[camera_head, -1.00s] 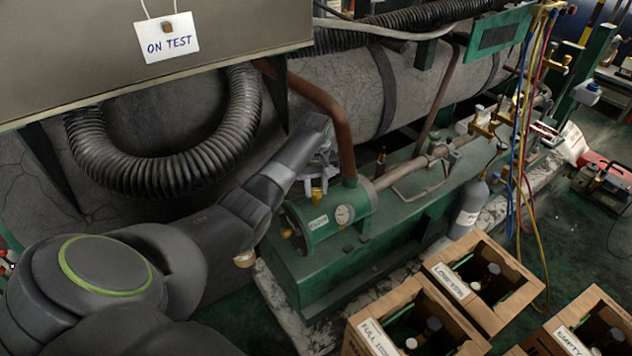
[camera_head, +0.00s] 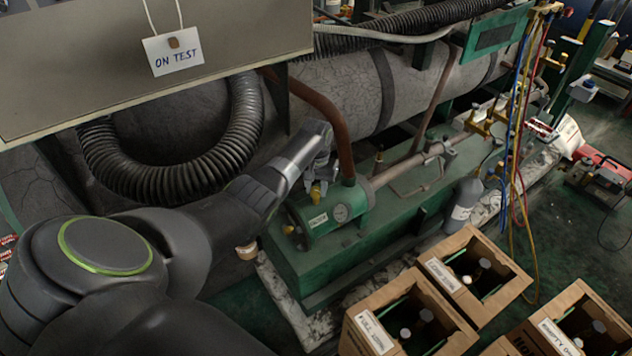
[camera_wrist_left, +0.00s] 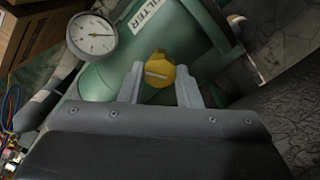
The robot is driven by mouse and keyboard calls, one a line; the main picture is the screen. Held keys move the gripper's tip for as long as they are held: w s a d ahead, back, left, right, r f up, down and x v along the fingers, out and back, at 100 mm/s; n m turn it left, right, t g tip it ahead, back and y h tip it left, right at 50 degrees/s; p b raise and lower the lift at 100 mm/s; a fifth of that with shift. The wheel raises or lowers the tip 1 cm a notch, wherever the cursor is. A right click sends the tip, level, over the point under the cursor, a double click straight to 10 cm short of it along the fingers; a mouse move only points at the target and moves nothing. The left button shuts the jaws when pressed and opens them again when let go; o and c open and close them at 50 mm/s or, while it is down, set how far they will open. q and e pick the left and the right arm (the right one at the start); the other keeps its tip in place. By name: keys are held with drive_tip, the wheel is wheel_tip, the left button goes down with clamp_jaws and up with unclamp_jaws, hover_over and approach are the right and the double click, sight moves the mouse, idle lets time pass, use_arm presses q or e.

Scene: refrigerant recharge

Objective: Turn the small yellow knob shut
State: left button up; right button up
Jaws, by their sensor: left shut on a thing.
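The small yellow knob (camera_wrist_left: 158,70) sits on top of the green filter cylinder (camera_wrist_left: 115,78), with a pale slot or mark across its face. My left gripper (camera_wrist_left: 161,82) is shut on it, one grey finger at each side. In the head view my left gripper (camera_head: 318,181) reaches down to the knob (camera_head: 316,194) from above and behind the cylinder (camera_head: 322,217). The gripper partly hides the knob there. A second yellow fitting (camera_head: 288,229) is on the cylinder's left end. My right gripper is not in view.
A round gauge (camera_head: 341,213) sits on the cylinder, close to my left gripper. A brown pipe (camera_head: 335,125) rises just to its right. A grey panel with an ON TEST tag (camera_head: 173,52) overhangs the arm. Cardboard boxes (camera_head: 475,268) stand in front on the floor.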

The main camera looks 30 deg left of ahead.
use_arm(q)
drive_tip(key=m+p, duration=0.1)
drive_tip(key=m, duration=0.2)
drive_tip(key=shift+r, duration=0.1)
drive_tip(key=shift+m+p, duration=0.35)
drive_tip(key=shift+m, duration=0.95)
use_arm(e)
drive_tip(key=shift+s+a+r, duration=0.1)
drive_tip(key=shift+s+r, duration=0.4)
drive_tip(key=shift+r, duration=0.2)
use_arm(q)
drive_tip(key=shift+m, duration=0.3)
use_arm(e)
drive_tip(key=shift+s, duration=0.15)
use_arm(q)
drive_tip(key=o, duration=1)
drive_tip(key=shift+c, duration=0.2)
